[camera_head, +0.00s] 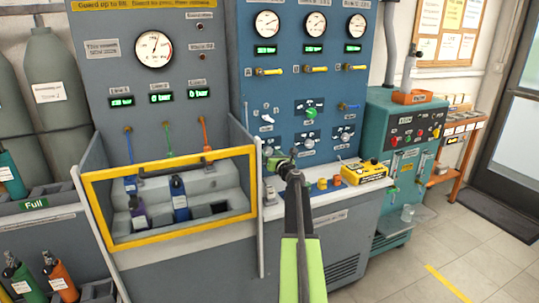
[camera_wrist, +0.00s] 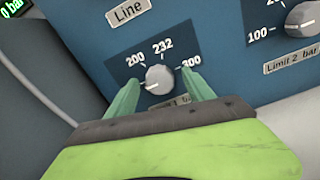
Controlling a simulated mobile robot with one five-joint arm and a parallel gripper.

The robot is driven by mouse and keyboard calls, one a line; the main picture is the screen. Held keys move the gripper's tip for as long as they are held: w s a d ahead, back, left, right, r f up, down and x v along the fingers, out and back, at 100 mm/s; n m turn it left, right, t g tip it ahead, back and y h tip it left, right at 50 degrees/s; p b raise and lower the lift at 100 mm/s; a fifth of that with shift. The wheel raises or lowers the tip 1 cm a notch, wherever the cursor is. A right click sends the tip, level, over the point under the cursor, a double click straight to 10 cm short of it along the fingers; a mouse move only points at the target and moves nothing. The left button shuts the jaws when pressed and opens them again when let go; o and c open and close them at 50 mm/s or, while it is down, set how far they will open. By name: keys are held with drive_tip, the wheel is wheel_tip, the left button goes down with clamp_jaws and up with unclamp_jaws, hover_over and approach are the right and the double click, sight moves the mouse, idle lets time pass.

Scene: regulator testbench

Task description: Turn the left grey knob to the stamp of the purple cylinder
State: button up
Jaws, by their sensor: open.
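The left grey knob (camera_wrist: 159,78) sits on a dark dial plate marked 200, 232 and 300 on the blue panel. Its pale mark appears to point to the lower left, away from the printed numbers. My gripper (camera_wrist: 160,90) is open, with one green finger on each side of the knob; contact is not clear. In the head view my gripper (camera_head: 272,155) is at the lower left of the blue panel and mostly hides this knob. A purple cylinder (camera_head: 139,215) stands in the left slot of the grey rack; its stamp is too small to read.
A dark blue cylinder (camera_head: 179,197) stands in the rack's middle slot, behind a yellow frame (camera_head: 180,233). Another grey knob (camera_wrist: 304,17) is to the right, labelled Limit 2. A green knob (camera_head: 310,113) is above. A yellow box (camera_head: 364,172) lies on the ledge at right.

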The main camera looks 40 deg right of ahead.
clamp_jaws()
